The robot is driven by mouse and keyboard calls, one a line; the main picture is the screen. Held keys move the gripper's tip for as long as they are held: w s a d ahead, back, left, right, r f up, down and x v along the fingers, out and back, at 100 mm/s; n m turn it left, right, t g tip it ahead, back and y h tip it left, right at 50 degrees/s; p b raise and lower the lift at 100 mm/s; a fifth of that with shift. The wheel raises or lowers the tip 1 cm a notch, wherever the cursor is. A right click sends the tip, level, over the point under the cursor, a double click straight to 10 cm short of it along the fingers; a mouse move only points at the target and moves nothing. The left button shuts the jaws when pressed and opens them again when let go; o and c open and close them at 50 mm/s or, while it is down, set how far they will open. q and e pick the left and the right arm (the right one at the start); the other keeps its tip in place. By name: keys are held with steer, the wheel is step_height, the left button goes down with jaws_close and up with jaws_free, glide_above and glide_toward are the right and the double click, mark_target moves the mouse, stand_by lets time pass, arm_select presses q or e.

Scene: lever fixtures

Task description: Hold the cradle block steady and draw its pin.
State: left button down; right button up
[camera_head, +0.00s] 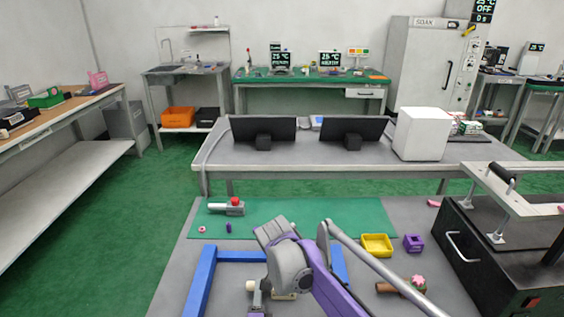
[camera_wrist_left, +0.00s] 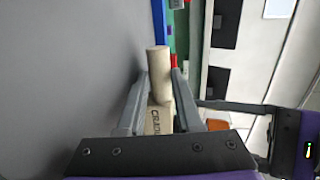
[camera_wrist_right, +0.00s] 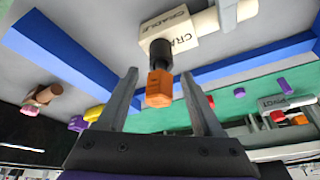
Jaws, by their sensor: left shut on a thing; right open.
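The cradle block (camera_wrist_right: 170,38) is beige with CRADLE lettering and a round bar at one end; it also shows in the left wrist view (camera_wrist_left: 158,119). My left gripper (camera_wrist_left: 162,82) is shut on the block by its round bar. The pin has a black collar (camera_wrist_right: 160,52) at the block and an orange faceted head (camera_wrist_right: 159,90). My right gripper (camera_wrist_right: 160,76) is open, its fingers on either side of the orange head with gaps visible. In the head view my arms hide most of the block (camera_head: 284,296) and the pin.
A blue frame (camera_head: 200,280) surrounds the block area on the grey table. A green mat (camera_head: 310,212) behind holds a red-topped fixture (camera_head: 228,207). A yellow tray (camera_head: 376,244), purple box (camera_head: 413,243) and black cabinet (camera_head: 490,265) stand right.

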steer(key=shift+w+d+f, duration=0.1)
steer(key=shift+w+f, duration=0.15)
steer(key=shift+f, duration=0.45)
jaws_close()
stand_by(0.3)
